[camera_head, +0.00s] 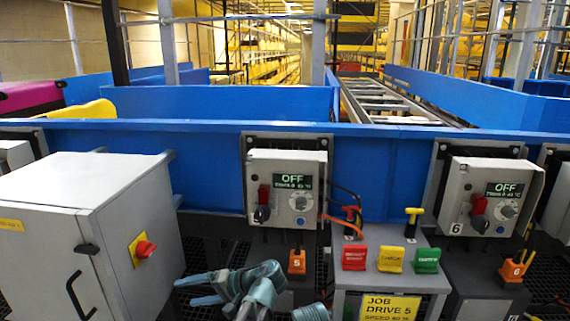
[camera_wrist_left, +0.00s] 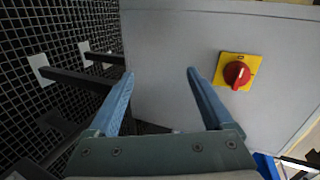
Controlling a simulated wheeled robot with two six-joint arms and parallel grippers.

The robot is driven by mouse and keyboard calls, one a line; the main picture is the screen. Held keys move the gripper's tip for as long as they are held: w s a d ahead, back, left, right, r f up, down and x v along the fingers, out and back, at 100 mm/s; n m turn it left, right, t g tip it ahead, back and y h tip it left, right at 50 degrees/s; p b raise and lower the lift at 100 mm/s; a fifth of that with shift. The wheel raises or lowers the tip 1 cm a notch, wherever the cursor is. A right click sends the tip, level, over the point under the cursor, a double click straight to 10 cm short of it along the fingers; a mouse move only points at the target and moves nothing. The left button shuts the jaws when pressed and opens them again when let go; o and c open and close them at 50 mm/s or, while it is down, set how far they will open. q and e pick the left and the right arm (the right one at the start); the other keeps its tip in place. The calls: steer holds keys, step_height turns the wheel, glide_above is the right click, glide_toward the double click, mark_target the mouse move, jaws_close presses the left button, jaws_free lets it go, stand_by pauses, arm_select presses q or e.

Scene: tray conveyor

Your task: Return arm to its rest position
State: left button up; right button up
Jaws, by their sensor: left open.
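My left gripper (camera_head: 184,291) is at the bottom of the head view, just right of the grey cabinet, with its blue fingers pointing left. In the left wrist view the gripper (camera_wrist_left: 159,74) is open, with nothing between its fingers. The grey cabinet face (camera_wrist_left: 175,60) lies beyond the fingertips in that view. My right gripper does not show in either view.
The grey cabinet (camera_head: 60,240) carries a red rotary switch (camera_head: 145,249) on a yellow plate. Control boxes (camera_head: 287,200) and (camera_head: 492,205) both read OFF on a blue rail (camera_head: 370,180). Red, yellow and green flip blocks (camera_head: 390,259) stand on a pedestal (camera_head: 380,285) to the right.

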arm_select(q)
steer(key=s+d+f+h, duration=0.2)
steer(key=s+f+h, duration=0.1)
steer(key=f+h, duration=0.3)
steer(key=s+d+f+h, duration=0.3)
steer(key=s+f+h, duration=0.15)
steer(key=f, duration=0.25)
steer(key=s+d+f+m+g+h, duration=0.15)
steer(key=s+d+m, duration=0.35)
steer(key=d, duration=1)
step_height(320, 180, up, 33)
steer(key=s+p, duration=0.1)
steer(key=p, duration=3.2)
steer(key=shift+n+h, duration=0.4)
steer(key=shift+s+a, duration=0.1)
